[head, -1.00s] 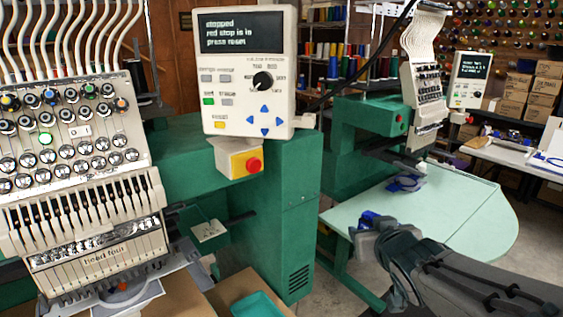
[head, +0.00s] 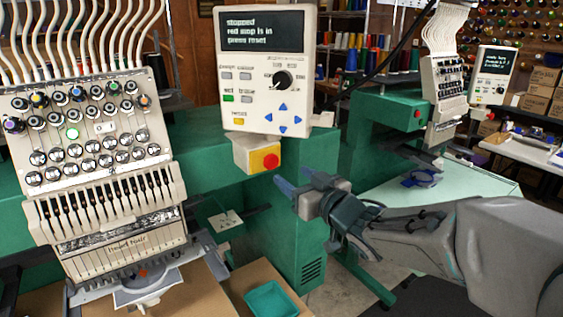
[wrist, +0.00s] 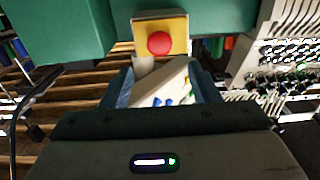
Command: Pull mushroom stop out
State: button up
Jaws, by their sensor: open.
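The red mushroom stop (head: 271,161) sits on the yellow face of a small box (head: 242,157) under the control panel (head: 262,75). The panel's screen reads "stopped, red stop is in, press reset". My gripper (head: 289,177) is open and empty, its blue fingers just right of and below the stop in the head view, apart from it. In the wrist view the red stop (wrist: 160,43) shows whole on its yellow plate, beyond my gripper (wrist: 164,78). The panel shows between the two spread fingers there, partly hidden by the gripper body.
The green machine body (head: 310,215) stands behind and below the box. The multi-needle embroidery head (head: 95,150) is at left, a teal tray (head: 272,301) below. A second machine (head: 390,120) and a pale table (head: 440,192) are at right.

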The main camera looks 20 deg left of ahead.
aim_at(273, 162)
jog(key=p+x, duration=0.1)
jog(key=x, duration=0.7)
jog(key=shift+p, duration=0.3)
jog(key=shift+d, duration=0.1)
grip_shut()
jog(key=shift+s+d+f+b, duration=0.1)
jog(key=shift+d+f+b, duration=0.1)
jog(key=shift+b, duration=0.25)
jog(key=shift+s+d, duration=0.15)
jog(key=shift+s, duration=0.05)
jog(key=shift+r, duration=0.1)
grip_release()
jog(key=shift+s, duration=0.1)
